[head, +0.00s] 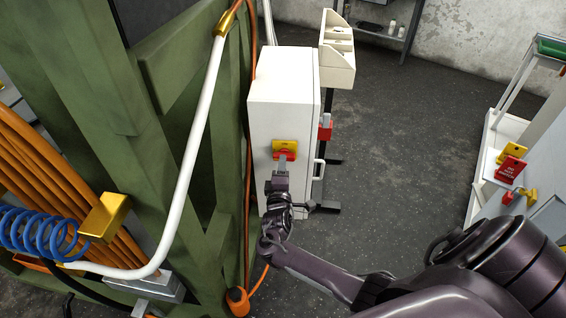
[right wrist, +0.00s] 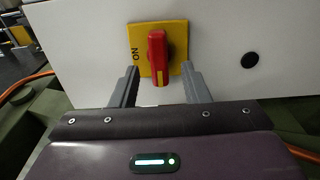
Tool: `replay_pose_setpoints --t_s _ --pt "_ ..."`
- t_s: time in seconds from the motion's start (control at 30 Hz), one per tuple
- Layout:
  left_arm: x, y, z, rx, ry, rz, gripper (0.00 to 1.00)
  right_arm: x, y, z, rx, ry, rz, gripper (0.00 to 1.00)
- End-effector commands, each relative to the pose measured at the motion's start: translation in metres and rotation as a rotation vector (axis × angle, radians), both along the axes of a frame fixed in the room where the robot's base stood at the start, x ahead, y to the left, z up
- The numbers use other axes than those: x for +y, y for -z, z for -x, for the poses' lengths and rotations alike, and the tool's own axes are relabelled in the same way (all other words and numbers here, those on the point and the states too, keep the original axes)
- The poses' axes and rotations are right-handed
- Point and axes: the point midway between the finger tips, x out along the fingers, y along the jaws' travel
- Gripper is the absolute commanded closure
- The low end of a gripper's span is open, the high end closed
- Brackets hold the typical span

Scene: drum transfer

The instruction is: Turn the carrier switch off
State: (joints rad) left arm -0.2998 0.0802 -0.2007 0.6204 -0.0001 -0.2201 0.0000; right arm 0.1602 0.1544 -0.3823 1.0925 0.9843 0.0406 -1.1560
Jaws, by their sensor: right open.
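The carrier switch is a red knob (right wrist: 158,54) on a yellow plate (right wrist: 178,30), on the front of a white cabinet (head: 281,90). In the right wrist view the knob is upright in the picture, and the plate's left side reads ON, with the letters turned. The yellow plate also shows in the head view (head: 285,145). My right gripper (head: 284,160) is open just in front of the switch. Its two grey fingers (right wrist: 159,75) stand left and right of the knob, apart from it. My left gripper is not in view.
A green frame (head: 110,90) with a white pipe (head: 198,130) stands close left of the cabinet. Red tags (head: 509,168) are at right. The floor between is clear.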

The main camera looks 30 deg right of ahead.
Motion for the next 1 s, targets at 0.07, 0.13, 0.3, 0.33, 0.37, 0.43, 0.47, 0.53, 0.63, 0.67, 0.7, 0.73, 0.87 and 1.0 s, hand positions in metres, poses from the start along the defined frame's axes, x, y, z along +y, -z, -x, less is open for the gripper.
replay_pose_setpoints --t_s 0.07,0.13,0.3,0.33,0.37,0.43,0.47,0.53,0.63,0.67,0.7,0.73,0.87,1.0 --pt "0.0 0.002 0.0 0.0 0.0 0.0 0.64 0.01 0.002 0.012 0.001 -0.002 -0.002 0.58" --pt "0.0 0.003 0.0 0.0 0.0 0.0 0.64 0.017 0.002 0.021 0.002 -0.001 -0.003 0.58" --pt "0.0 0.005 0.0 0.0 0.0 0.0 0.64 0.027 0.001 0.035 0.002 0.0 -0.001 0.58" --pt "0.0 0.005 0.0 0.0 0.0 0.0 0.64 0.028 0.001 0.036 0.001 0.0 -0.001 0.58" --pt "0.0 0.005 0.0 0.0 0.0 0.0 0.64 0.028 0.001 0.037 0.001 0.0 -0.001 0.58" --pt "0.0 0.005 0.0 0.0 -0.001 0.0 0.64 0.029 0.0 0.037 0.0 0.001 0.0 0.58" --pt "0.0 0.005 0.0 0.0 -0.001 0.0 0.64 0.029 0.0 0.037 0.0 0.0 0.0 0.58" --pt "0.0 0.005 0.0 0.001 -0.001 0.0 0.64 0.029 0.0 0.037 0.0 0.0 0.0 0.58" --pt "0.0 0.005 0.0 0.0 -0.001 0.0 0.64 0.029 0.0 0.037 0.0 0.0 0.0 0.58" --pt "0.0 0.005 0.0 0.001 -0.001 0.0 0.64 0.029 0.0 0.037 0.001 0.0 0.0 0.58" --pt "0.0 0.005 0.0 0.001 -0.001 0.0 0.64 0.029 0.0 0.037 0.001 0.0 0.0 0.58" --pt "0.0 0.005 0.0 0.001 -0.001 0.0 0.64 0.029 0.0 0.037 0.001 0.0 0.0 0.58" --pt "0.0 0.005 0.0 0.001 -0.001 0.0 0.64 0.029 0.0 0.037 0.001 0.0 0.0 0.58" --pt "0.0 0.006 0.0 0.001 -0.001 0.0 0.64 0.03 0.022 0.041 0.027 -0.017 -0.039 0.58"
